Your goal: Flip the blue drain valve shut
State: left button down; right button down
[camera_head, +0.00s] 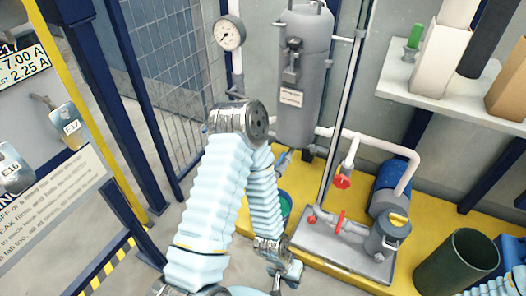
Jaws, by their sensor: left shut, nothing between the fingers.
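The blue drain valve (283,158) shows as a small blue part under the grey upright tank (303,75), just right of my left arm's elbow. It is small and partly hidden by my arm, so I cannot tell its handle's position. My left arm, in pale blue sleeves, rises from the bottom and bends back down. My left gripper (280,280) is at the bottom of the view, shut and empty, well below the valve and apart from it. My right gripper is not in view.
A green bucket (286,204) is partly behind my arm. A dark green bin (456,262) stands lower right. A wire fence and a panel with tagged switches are left.

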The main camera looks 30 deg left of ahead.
aim_at(281, 159)
jog(key=u, duration=1)
jog(key=i+l, duration=0.1)
jog(key=l, duration=0.15)
jog(key=l+z, duration=0.15)
jog(key=i+l, duration=0.05)
jog(key=l, duration=0.05)
